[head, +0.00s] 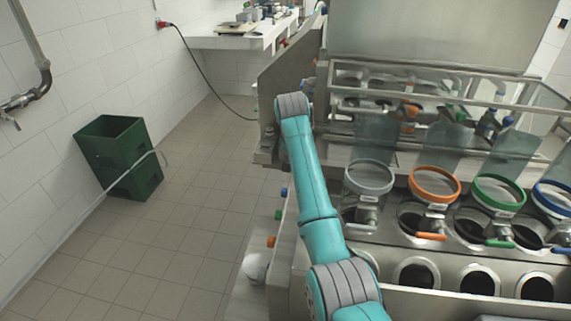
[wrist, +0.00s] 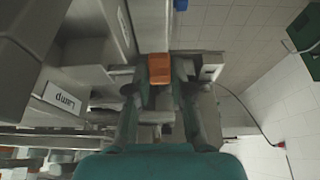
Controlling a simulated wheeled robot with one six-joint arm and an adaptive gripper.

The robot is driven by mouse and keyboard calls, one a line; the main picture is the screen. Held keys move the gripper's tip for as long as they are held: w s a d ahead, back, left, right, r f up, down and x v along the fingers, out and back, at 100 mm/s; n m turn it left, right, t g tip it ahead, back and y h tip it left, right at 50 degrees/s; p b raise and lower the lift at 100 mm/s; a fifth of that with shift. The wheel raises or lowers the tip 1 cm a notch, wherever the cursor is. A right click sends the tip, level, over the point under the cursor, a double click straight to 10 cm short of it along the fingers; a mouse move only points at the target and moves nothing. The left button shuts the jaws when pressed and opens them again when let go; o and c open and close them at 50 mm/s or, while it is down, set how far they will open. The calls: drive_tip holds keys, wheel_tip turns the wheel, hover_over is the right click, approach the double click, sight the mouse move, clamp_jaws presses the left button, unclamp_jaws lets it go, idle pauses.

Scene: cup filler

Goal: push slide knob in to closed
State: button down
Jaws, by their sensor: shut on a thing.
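In the wrist view an orange block-shaped knob (wrist: 159,68) sits at the tips of my gripper (wrist: 160,88), with one dark finger on each side. My gripper is shut on this knob. The knob is in front of a grey metal part of the machine. Its mounting and slide track are mostly hidden, so I cannot tell how far in it is. In the head view my arm reaches forward along the machine's left side, and my gripper and this knob are hidden there.
The steel filling machine (head: 395,185) with coloured rings stands right of my arm. Blue (head: 283,191), green (head: 278,214) and orange (head: 270,241) knobs stick out of its left side. The tiled floor between is clear.

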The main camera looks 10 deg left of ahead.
drive_tip(key=shift+d, duration=1.3)
drive_tip(key=c, duration=1)
unclamp_jaws()
drive_tip(key=shift+d, duration=0.1)
drive_tip(key=shift+v, duration=3.95)
